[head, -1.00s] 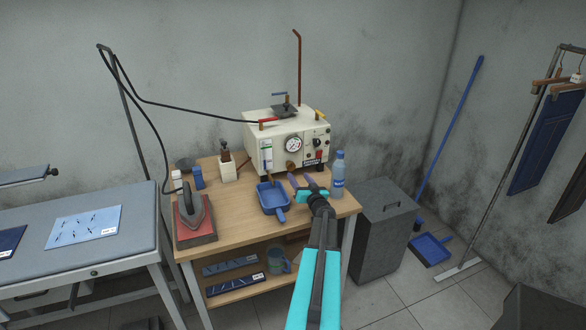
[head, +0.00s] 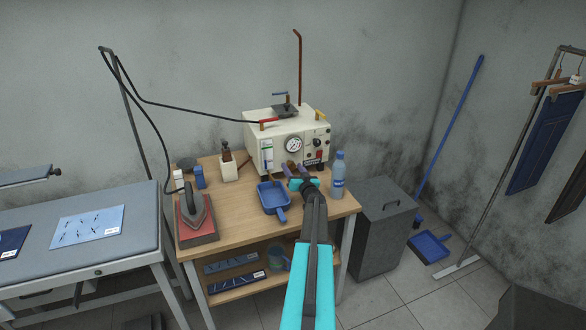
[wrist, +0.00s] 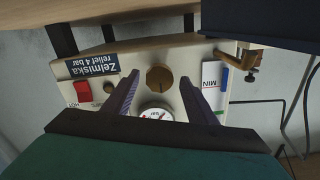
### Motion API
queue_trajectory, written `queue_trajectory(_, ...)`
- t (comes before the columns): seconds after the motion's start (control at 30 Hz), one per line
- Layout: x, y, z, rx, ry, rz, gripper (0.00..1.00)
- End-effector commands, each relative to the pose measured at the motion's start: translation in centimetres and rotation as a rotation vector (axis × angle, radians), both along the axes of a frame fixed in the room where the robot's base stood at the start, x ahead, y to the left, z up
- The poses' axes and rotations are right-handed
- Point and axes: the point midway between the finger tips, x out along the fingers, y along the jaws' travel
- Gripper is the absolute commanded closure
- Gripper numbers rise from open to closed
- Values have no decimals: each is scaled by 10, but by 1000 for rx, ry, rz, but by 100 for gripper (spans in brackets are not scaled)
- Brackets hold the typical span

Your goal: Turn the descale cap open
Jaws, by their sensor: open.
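The cream boiler (head: 254,139) stands on the wooden bench. A round brass cap (wrist: 159,77) with a dark slot line, which looks like the descale cap, sits on its front panel. In the wrist view the panel appears upside down. My gripper (wrist: 159,88) is open, with its purple fingers on either side of the cap and visible gaps to it. Whether the fingertips reach past the cap's face cannot be told. In the head view my gripper (head: 293,171) is at the lower front of the boiler, largely hiding the cap.
The pressure gauge (head: 293,144) is above the cap. A red switch (wrist: 82,92) and a label (wrist: 90,66) are on the panel. A blue dustpan-like tray (head: 271,198), a water bottle (head: 338,176) and an iron (head: 196,206) stand on the bench. A drain fitting (wrist: 252,66) shows at one side.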

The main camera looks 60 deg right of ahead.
Motion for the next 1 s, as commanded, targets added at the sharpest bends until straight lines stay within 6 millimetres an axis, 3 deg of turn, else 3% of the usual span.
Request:
queue_trajectory(0.4,2,-2,0,1,0,-1,48)
queue_trajectory(0.67,2,-2,0,1,0,-1,89)
queue_trajectory(1.0,2,-2,-1,-26,19,-1,89)
